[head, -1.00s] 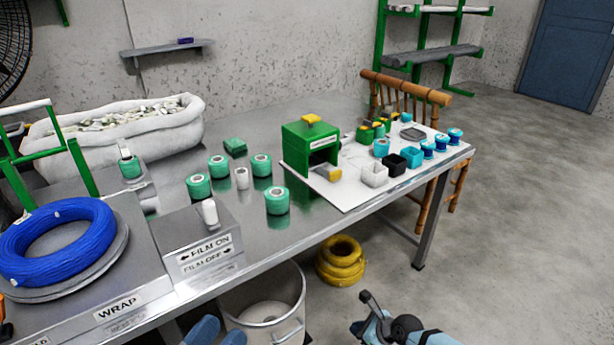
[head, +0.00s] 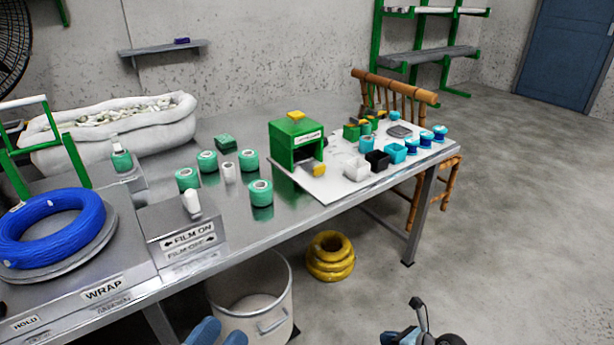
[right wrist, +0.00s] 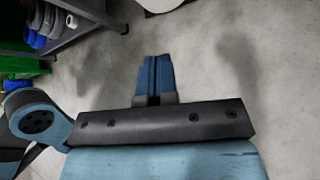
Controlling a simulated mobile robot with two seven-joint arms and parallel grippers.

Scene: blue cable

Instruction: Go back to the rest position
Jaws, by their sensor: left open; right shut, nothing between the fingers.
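My left gripper (head: 221,329) shows at the bottom edge of the head view, as two blue fingertips apart from each other. It is open, in front of the bin below the table edge, with nothing visible between its fingers. My right gripper (right wrist: 154,78) shows in the right wrist view with its two blue fingers together, shut and empty over bare concrete floor. Part of my right arm shows at the bottom right of the head view. The blue cable coil (head: 50,229) lies on the round plate of the wrap station, apart from both grippers.
The metal table (head: 235,225) carries several green tape rolls, a green box (head: 292,143) and a white board (head: 318,187) with small containers. A grey bin (head: 279,301) and a yellow coil (head: 331,256) stand on the floor. Floor at the right is clear.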

